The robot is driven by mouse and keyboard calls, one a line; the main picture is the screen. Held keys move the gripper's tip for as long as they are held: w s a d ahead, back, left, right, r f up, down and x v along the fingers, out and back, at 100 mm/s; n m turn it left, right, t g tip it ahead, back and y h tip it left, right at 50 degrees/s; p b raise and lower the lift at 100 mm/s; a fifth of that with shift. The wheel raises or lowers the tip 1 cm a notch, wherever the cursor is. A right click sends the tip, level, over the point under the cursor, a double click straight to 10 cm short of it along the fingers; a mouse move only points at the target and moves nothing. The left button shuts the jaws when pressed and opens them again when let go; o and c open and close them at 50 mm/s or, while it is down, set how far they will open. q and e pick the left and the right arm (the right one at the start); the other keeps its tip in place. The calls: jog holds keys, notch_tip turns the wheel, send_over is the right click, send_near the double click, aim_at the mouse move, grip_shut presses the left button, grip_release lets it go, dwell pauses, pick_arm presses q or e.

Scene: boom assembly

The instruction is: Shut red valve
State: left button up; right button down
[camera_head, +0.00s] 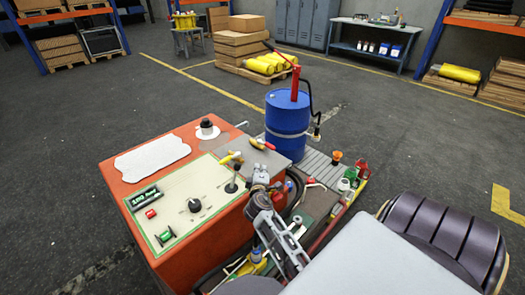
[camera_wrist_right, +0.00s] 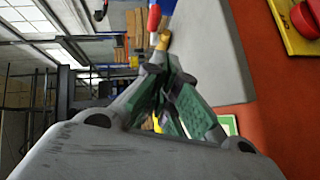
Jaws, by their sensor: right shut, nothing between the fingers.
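A small red-handled fitting with a brass-yellow body, which looks like the red valve (camera_wrist_right: 154,18), shows just beyond my fingertips in the right wrist view. In the head view a small yellow and red fitting (camera_head: 262,144) sits on the grey plate at the back of the orange console; it appears to be the same part. My right gripper (camera_head: 261,172) is near the console's right edge, short of that fitting and apart from it. Its fingers (camera_wrist_right: 157,75) are shut and empty in the wrist view. My left gripper is not in view.
The orange console (camera_head: 115,172) carries a cream control panel (camera_head: 172,212) with knobs and buttons. A blue drum (camera_head: 287,122) with a red pump stands behind my right gripper. Cluttered fittings (camera_head: 345,180) lie to the right. A dark seat (camera_head: 440,235) is at the lower right.

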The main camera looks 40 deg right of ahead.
aim_at(266, 145)
jog(key=shift+w+d+r+n+t, duration=0.1)
jog(key=shift+w+r+n+t, duration=0.1)
jog(key=shift+w+n, duration=0.2)
jog(key=shift+w+d+r+n+t, duration=0.15)
jog(key=shift+w+n, duration=0.15)
jog(key=shift+w, duration=0.15)
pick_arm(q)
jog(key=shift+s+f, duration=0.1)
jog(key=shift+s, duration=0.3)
pick_arm(e)
jog(key=shift+w+a, duration=0.15)
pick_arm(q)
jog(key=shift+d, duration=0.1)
pick_arm(e)
jog(key=shift+w, duration=0.15)
jog(key=shift+x, duration=4.5)
jog(key=d, duration=0.3)
jog(key=shift+w+d+f+p, duration=0.15)
jog(key=shift+w+d+p, duration=0.15)
jog(key=shift+w+p, duration=0.05)
jog(key=shift+d+f, duration=0.15)
jog(key=shift+d, duration=0.35)
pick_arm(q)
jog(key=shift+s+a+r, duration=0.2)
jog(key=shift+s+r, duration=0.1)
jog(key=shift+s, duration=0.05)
